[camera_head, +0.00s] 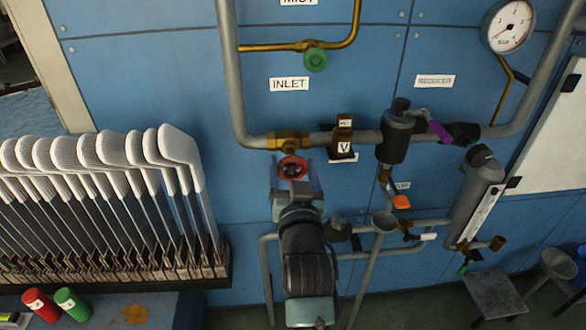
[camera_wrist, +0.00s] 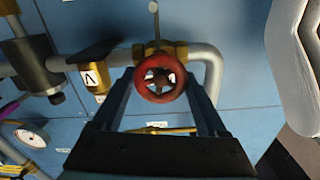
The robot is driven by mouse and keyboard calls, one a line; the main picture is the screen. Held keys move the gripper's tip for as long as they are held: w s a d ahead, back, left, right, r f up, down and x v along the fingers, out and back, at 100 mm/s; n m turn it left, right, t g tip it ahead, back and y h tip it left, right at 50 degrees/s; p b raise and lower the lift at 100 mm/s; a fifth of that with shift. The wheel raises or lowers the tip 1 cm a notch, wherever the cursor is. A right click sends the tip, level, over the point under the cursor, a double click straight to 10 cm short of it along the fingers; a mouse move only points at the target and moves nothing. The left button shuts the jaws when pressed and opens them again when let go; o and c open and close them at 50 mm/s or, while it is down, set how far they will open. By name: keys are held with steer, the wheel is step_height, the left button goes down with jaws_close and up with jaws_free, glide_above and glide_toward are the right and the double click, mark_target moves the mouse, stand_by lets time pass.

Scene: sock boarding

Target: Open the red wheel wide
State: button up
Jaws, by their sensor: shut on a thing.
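The red wheel (camera_head: 292,168) sits on a brass valve (camera_head: 289,141) in the grey pipe, below the INLET label. In the wrist view the red wheel (camera_wrist: 159,79) is face on, with dark spokes and a hub. My gripper (camera_head: 293,170) reaches up to it from below in the head view. In the wrist view the two fingers of my gripper (camera_wrist: 160,80) stand on either side of the wheel's rim and are shut on it. The brass body behind the wheel is partly hidden by it.
A green wheel (camera_head: 316,60) is on a brass line above. A dark cylinder (camera_head: 394,138) and a purple-handled lever (camera_head: 439,130) are to the right on the pipe. White sock forms (camera_head: 180,150) stand close on the left.

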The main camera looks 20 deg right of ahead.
steer(key=n, duration=0.3)
steer(key=shift+f+n, duration=0.1)
steer(key=shift+n, duration=0.2)
steer(key=n, duration=0.3)
steer(key=shift+n+b, duration=0.3)
steer(key=n, duration=0.6)
steer(key=shift+a, duration=0.15)
steer(key=n, duration=0.4)
steer(key=shift+f, duration=0.1)
steer(key=n, duration=0.3)
steer(key=shift+n+p, duration=0.3)
steer(key=shift+p, duration=0.05)
steer(key=n+p, duration=0.1)
steer(key=n, duration=0.2)
steer(key=shift+n, duration=0.3)
steer(key=shift+f+n+p, duration=0.15)
steer(key=shift+n+p, duration=0.5)
steer(key=shift+n, duration=0.85)
steer(key=o, duration=1.3)
